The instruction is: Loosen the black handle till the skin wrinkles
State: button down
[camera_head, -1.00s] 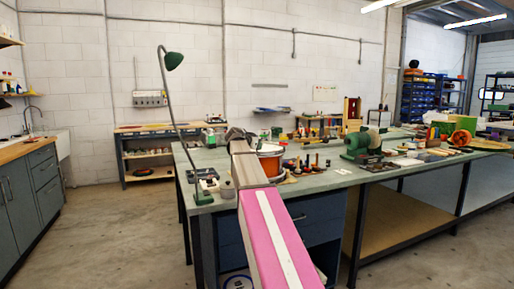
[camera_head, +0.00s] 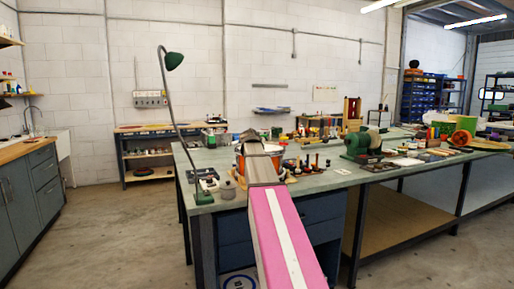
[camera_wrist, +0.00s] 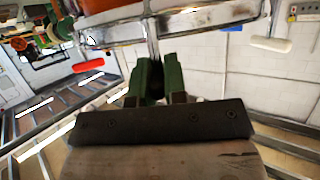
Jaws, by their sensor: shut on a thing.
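The drum (camera_head: 240,162) stands on the green bench top, an orange shell mostly hidden behind my arm in the head view. Its chrome rim and a chrome rod (camera_wrist: 151,38) show close up in the wrist view. My gripper (camera_wrist: 155,78), with green fingers, is at the foot of that rod. It is shut on the black handle (camera_wrist: 155,91), of which only a dark strip shows between the fingers. A red handle (camera_wrist: 88,65) is to the left and a white handle (camera_wrist: 270,43) to the right. The drum skin's surface cannot be made out.
A green lamp (camera_head: 174,60) on a tall bent stem stands at the bench's left end. Several small upright tools and a green machine (camera_head: 362,143) are to the right. The floor at left is clear.

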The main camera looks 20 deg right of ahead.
jog(key=c, duration=1.2)
grip_release()
jog(key=shift+o, duration=0.2)
jog(key=v, duration=1.1)
jog(key=shift+w, duration=0.1)
